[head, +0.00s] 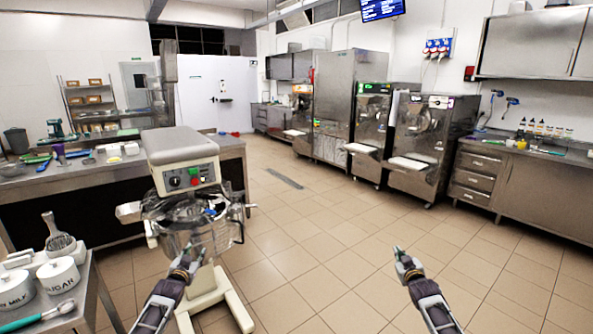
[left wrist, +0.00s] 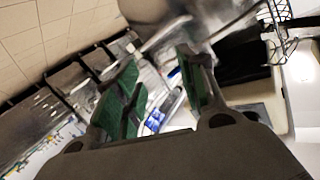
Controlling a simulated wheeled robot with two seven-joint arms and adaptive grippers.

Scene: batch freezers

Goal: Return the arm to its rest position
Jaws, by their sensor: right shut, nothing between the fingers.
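My left gripper (head: 187,258) is in the lower middle-left of the head view, in front of the floor mixer (head: 185,160) and its bowl. In the left wrist view its two green-padded fingers (left wrist: 160,90) stand apart, with nothing held between them. My right gripper (head: 403,262) is shut and empty over the bare tiled floor, to the right of the left one. Both forearms come up from the bottom edge. I cannot tell whether the left gripper touches the mixer.
A counter with white canisters (head: 58,275) and a whisk is at lower left. A long dark workbench (head: 100,180) stands behind it. Batch freezers (head: 420,145) line the back right, beside a steel cabinet bench (head: 545,190). The tiled floor (head: 320,235) between is clear.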

